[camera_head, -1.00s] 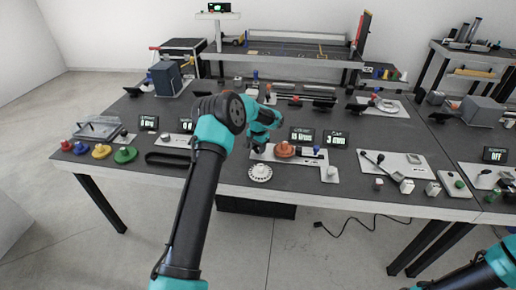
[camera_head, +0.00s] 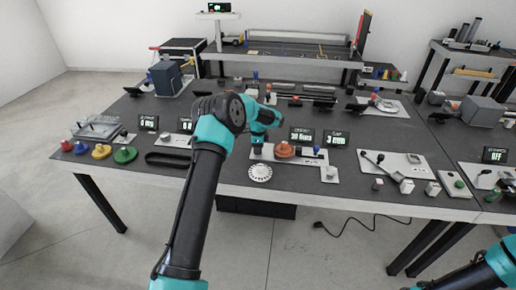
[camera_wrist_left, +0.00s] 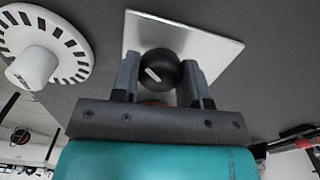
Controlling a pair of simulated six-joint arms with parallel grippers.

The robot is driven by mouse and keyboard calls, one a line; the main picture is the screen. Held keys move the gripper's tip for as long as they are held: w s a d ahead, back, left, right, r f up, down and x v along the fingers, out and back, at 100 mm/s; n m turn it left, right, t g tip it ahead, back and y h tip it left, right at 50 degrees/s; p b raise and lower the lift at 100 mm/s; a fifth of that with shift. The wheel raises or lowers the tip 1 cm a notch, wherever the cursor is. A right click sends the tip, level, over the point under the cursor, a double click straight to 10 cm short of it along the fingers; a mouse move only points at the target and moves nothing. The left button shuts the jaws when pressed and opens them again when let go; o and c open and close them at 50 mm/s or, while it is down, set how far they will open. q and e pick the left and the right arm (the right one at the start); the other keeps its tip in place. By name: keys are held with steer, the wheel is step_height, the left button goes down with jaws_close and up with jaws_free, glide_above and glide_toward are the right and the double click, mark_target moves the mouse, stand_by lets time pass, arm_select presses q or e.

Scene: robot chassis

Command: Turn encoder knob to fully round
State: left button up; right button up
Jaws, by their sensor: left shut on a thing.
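A black round knob (camera_wrist_left: 160,68) with a white pointer mark sits on a light metal plate (camera_wrist_left: 200,40) in the left wrist view. My left gripper (camera_wrist_left: 158,80) has one finger on each side of it and is shut on it. In the head view my left gripper (camera_head: 257,148) is at the left end of the plate (camera_head: 312,160), and my arm largely hides the knob. A small display (camera_head: 302,134) behind the plate shows green text that seems to read about 30. My right gripper is outside the frames; only part of that arm shows at bottom right.
A white slotted disc (camera_head: 260,172) lies close in front of the plate; it also shows in the left wrist view (camera_wrist_left: 75,62). An orange-red round part (camera_head: 284,150) stands on the plate right of my gripper. Another display (camera_head: 336,139) is behind it.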

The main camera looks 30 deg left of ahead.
arm_select(q)
steer(key=m, duration=0.5)
steer(key=shift+m, duration=0.3)
steer(key=m, duration=1.6)
steer(key=o, duration=0.9)
steer(key=shift+o, duration=0.2)
steer(key=shift+r, duration=0.1)
step_height(320, 180, up, 17)
steer(key=shift+r, duration=0.15)
